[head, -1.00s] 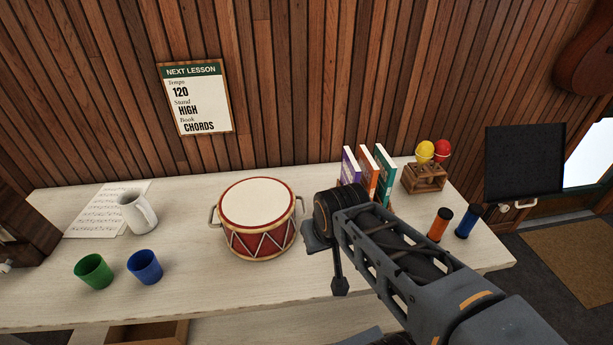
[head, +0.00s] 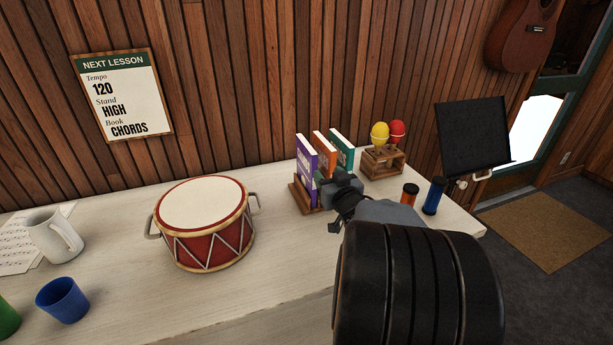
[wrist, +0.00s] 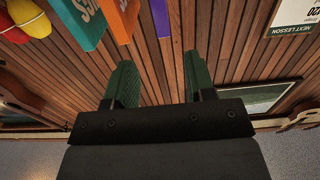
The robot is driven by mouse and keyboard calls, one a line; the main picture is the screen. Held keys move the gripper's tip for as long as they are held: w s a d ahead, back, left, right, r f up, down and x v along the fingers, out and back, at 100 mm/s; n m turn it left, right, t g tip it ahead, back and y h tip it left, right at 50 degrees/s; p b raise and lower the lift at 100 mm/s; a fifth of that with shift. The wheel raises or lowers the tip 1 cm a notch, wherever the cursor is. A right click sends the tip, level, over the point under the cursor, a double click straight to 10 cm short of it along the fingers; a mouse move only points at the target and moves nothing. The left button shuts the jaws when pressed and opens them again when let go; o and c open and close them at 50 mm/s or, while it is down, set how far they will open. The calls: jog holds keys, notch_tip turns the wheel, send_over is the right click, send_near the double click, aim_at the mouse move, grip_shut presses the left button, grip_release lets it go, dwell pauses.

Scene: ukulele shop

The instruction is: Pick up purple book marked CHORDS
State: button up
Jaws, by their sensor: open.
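The purple book (head: 306,168) stands upright in a small wooden rack (head: 297,197) on the counter, leftmost of three books. White lettering runs down its spine, too small to read surely. In the wrist view, the purple book (wrist: 160,14) shows only as a narrow strip at the top edge. My gripper (head: 338,190) is open and empty, just in front and to the right of the rack in the head view. It hides the lower parts of the orange and green books. In the wrist view, my gripper (wrist: 160,65) has its two green-padded fingers apart, with only wall panelling between them.
The orange book (head: 325,155) and green book (head: 342,150) stand beside the purple one. A red drum (head: 205,250) is left of the rack. A maraca stand (head: 383,163) is right. Orange (head: 409,195) and blue (head: 434,196) cylinders stand near the right edge.

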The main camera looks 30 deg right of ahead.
aim_at(311, 154)
jog(key=x, duration=1.2)
jog(key=shift+w+f, duration=0.1)
jog(key=shift+w, duration=0.3)
grip_shut()
